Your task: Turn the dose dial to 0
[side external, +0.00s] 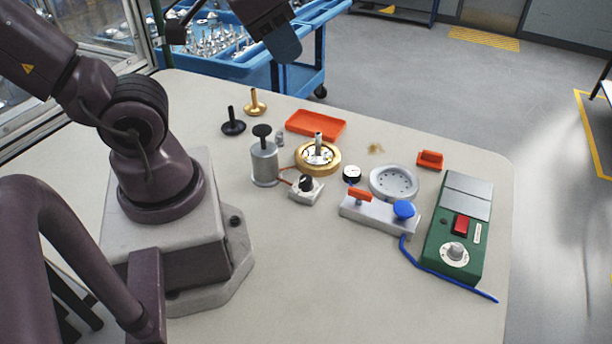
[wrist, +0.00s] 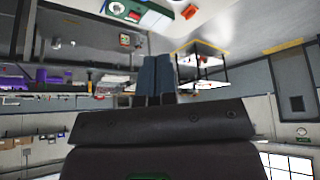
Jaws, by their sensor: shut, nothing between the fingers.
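The green box (side external: 459,225) stands at the table's right side. It carries a round grey knob on a white dial plate (side external: 455,252) near its front end, which looks like the dose dial; its marks are too small to read. A small white box with a black knob (side external: 306,183) stands near the middle. My gripper (side external: 288,57) is high at the top of the side view, well away from both knobs. In the wrist view my gripper (wrist: 155,58) has its two blue-grey fingers together, with nothing between them. Part of the green box (wrist: 120,8) seems to show at that view's top edge.
A grey fixture with a blue knob (side external: 403,210) and orange handle stands left of the green box. A grey round flange (side external: 394,182), brass ring (side external: 318,158), grey cylinder (side external: 264,164) and orange tray (side external: 316,124) are nearby. A blue cable runs along the green box. The front table is clear.

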